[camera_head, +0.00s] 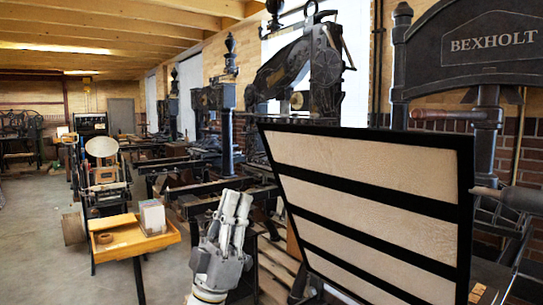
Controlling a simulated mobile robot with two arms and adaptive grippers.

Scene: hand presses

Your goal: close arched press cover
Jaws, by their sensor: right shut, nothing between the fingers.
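The press cover (365,208) is a large black frame with cream panels between dark bars. It stands raised and tilted at the right, in front of the arched black press (495,42) lettered BEXHOLT. My right gripper (237,196) is grey and points up at the lower middle, just left of the cover's left edge in the picture. Its fingers are shut with nothing between them. I cannot tell its depth gap to the cover. The cover hides much of the press bed behind it. My left gripper is not in view.
An orange tray table (120,245) with a tape roll and a pale block stands left of my gripper. More black presses (215,130) line the wall behind. The floor (35,225) at the far left is largely clear.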

